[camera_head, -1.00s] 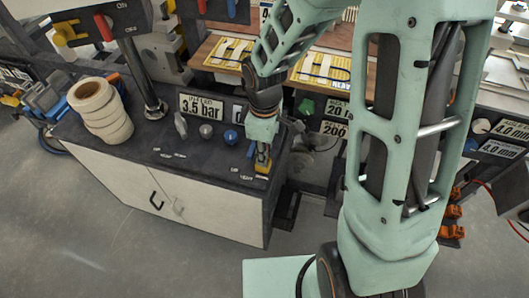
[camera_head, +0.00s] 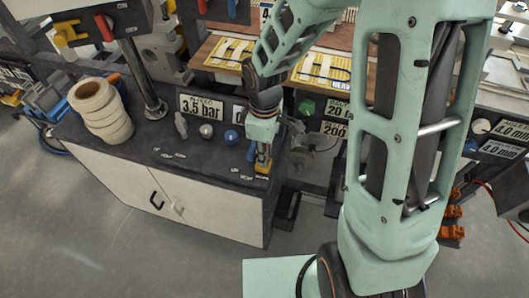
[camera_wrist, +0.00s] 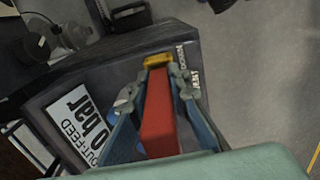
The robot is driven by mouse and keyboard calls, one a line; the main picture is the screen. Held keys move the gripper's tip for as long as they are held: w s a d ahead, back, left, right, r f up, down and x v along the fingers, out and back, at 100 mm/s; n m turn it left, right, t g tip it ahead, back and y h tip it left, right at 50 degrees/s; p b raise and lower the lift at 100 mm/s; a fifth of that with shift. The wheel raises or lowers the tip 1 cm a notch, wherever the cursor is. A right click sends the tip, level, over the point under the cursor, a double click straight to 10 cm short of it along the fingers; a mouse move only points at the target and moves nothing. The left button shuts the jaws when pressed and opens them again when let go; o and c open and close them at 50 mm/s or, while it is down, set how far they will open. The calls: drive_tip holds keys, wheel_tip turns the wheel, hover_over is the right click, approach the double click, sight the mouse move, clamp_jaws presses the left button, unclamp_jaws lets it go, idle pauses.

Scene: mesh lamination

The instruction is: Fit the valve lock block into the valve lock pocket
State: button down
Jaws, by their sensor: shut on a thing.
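My gripper (camera_head: 263,160) is at the right end of the dark worktop, pointing down close to its surface. In the wrist view, my gripper (camera_wrist: 157,85) is shut on a long red block (camera_wrist: 159,120), likely the valve lock block. A small yellow piece (camera_wrist: 158,60) sits at the far end of the red block, just past the fingertips. I cannot tell whether it is part of the block or a separate piece on the worktop. The valve lock pocket cannot be made out clearly; the gripper and block hide the spot below them.
The dark worktop (camera_head: 200,165) tops a white cabinet. A stack of cream rolls (camera_head: 101,112) stands at its left. Small knobs, including a blue one (camera_head: 231,136), and a 3.5 bar sign (camera_head: 201,107) are left of my gripper. The worktop's right edge is close by.

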drive_tip(key=shift+f+b, duration=0.45)
drive_tip(key=shift+f, duration=0.15)
drive_tip(key=shift+r, duration=0.2)
drive_tip(key=shift+r+p, duration=0.45)
drive_tip(key=shift+p, duration=0.1)
drive_tip(key=shift+s, duration=0.1)
drive_tip(key=shift+f+b, duration=0.4)
drive_tip(key=shift+f, duration=0.2)
idle(1.2)
drive_tip(key=shift+r, duration=0.1)
drive_tip(key=shift+r+p, duration=0.5)
drive_tip(key=shift+p, duration=0.05)
